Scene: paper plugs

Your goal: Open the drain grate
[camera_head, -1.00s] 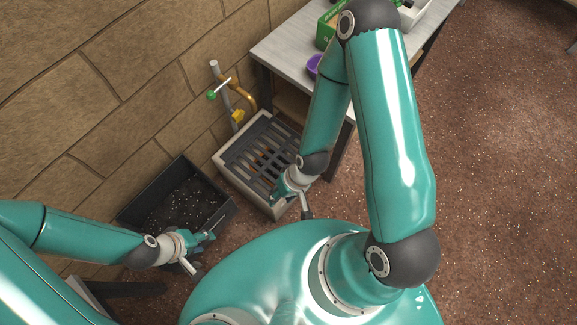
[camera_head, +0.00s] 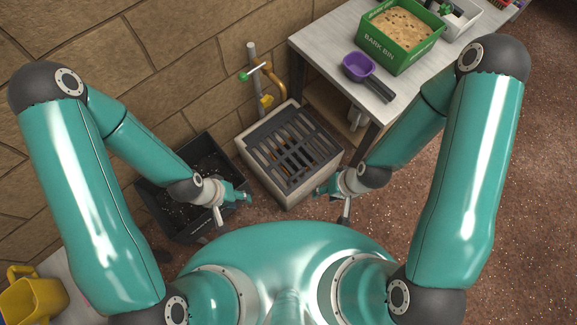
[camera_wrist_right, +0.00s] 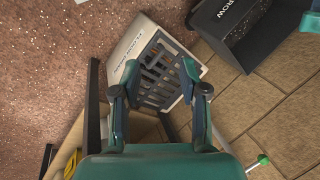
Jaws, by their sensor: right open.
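The drain grate (camera_head: 294,146) is a dark slatted panel lying closed on top of a pale square drain box (camera_head: 258,164) against the wall. In the right wrist view the grate (camera_wrist_right: 158,72) shows between and beyond my fingers. My right gripper (camera_head: 322,190) is at the box's right front corner in the head view, apart from the slats as far as I can tell; its fingers are open and empty in the right wrist view (camera_wrist_right: 160,95). My left gripper (camera_head: 246,197) is at the box's left front, over the dark bin's edge; its jaw opening is too small to judge.
A black bin (camera_head: 150,200) of dark soil stands left of the drain. A pipe with a green-handled tap (camera_head: 254,76) rises behind it. A grey table (camera_head: 325,45) at the right holds a green bark bin (camera_head: 375,52) and a purple scoop (camera_head: 358,68). A yellow jug (camera_head: 32,300) is at lower left.

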